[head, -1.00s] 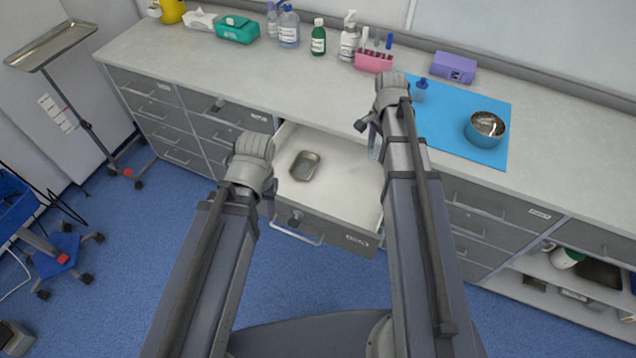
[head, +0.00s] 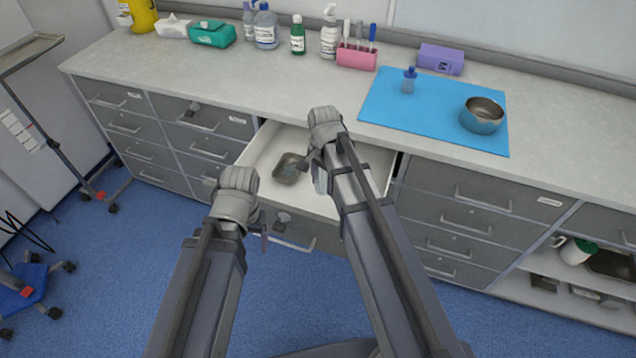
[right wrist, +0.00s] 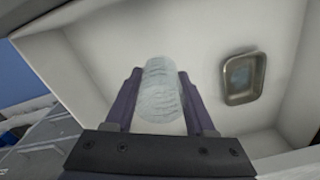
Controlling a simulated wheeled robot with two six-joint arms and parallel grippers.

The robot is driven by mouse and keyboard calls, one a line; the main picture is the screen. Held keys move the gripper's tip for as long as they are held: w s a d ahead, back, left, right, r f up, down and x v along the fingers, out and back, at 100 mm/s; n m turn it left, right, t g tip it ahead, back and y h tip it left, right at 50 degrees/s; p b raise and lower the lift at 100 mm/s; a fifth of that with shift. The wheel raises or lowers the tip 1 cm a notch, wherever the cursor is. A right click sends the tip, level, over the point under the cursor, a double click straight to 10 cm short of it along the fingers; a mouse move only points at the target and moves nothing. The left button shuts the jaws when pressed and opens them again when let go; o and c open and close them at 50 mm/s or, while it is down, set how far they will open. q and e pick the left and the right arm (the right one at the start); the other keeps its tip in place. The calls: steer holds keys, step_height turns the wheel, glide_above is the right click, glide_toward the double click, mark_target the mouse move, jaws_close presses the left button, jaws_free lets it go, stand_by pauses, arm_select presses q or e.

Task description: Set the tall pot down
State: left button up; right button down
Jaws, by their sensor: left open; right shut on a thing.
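The tall pot is a clear, ribbed cylinder (right wrist: 160,92). My right gripper (right wrist: 157,105) is shut on it, with a purple finger on each side. In the head view my right gripper (head: 317,165) is over the open drawer (head: 343,193), and the pot (head: 320,182) hangs below it. A small metal tray (head: 289,168) lies in the drawer to the left of the pot; it also shows in the right wrist view (right wrist: 243,78). I cannot tell whether the pot touches the drawer floor. My left gripper (head: 258,222) is open near the drawer front.
A pink rack (head: 357,57), a purple box (head: 441,59) and several bottles stand at the back. Drawer walls surround the pot.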

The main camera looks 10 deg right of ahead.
mark_target(322, 210)
steer(key=shift+f+b, duration=5.1)
steer(key=shift+r, duration=0.15)
steer(key=shift+c, duration=1.2)
jaws_free()
step_height(322, 210, up, 12)
steer(key=p, duration=1.2)
